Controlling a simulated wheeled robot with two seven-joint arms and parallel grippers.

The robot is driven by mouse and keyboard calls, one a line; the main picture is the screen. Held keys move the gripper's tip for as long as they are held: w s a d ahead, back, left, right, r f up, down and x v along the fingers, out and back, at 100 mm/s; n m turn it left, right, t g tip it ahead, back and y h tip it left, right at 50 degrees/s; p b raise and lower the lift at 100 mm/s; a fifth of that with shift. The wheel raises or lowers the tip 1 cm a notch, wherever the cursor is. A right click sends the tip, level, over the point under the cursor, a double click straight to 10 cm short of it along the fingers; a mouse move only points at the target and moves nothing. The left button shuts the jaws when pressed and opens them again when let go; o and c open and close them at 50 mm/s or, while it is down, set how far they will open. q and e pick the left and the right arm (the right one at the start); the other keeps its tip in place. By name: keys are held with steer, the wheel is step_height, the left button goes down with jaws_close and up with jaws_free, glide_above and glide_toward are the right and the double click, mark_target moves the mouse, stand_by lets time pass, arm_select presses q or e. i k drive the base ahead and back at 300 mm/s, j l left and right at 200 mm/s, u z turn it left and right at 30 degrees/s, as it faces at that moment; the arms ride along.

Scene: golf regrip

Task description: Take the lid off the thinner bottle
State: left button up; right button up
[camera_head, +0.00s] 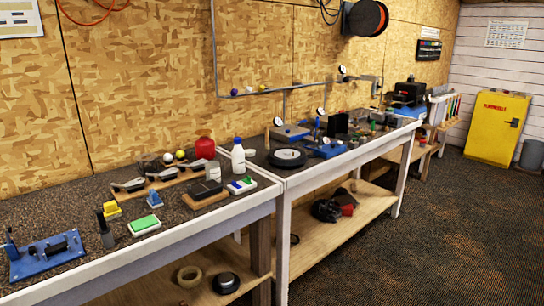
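A white bottle (238,160) with a blue lid (237,141) stands upright on the workbench, near the seam between the two bench sections. It looks like the thinner bottle, but I cannot read any label. The lid sits on top of the bottle. Neither of my grippers is in view.
A red rounded container (205,148) and a small white jar (213,171) stand just left of the bottle. A dark block on wood (206,194) and a green-topped pad (144,225) lie nearer the front edge. A black disc (287,158) lies to the right. The floor (440,230) in front is clear.

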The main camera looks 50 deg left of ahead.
mark_target(238, 156)
steer(key=i+l+u, duration=0.1)
steer(key=i+u, duration=0.25)
steer(key=i+l+u, duration=0.25)
steer(key=i+u, duration=0.15)
steer(key=i, duration=0.15)
steer(key=i+l+u, duration=0.15)
steer(key=u, duration=0.25)
steer(key=i+l+u, duration=0.2)
steer(key=u, duration=0.15)
steer(key=i+l+u, duration=0.15)
steer(key=u, duration=0.25)
steer(key=i+l+u, duration=0.1)
steer(key=l+u, duration=1.05)
steer(key=l, duration=0.15)
steer(key=i, duration=0.05)
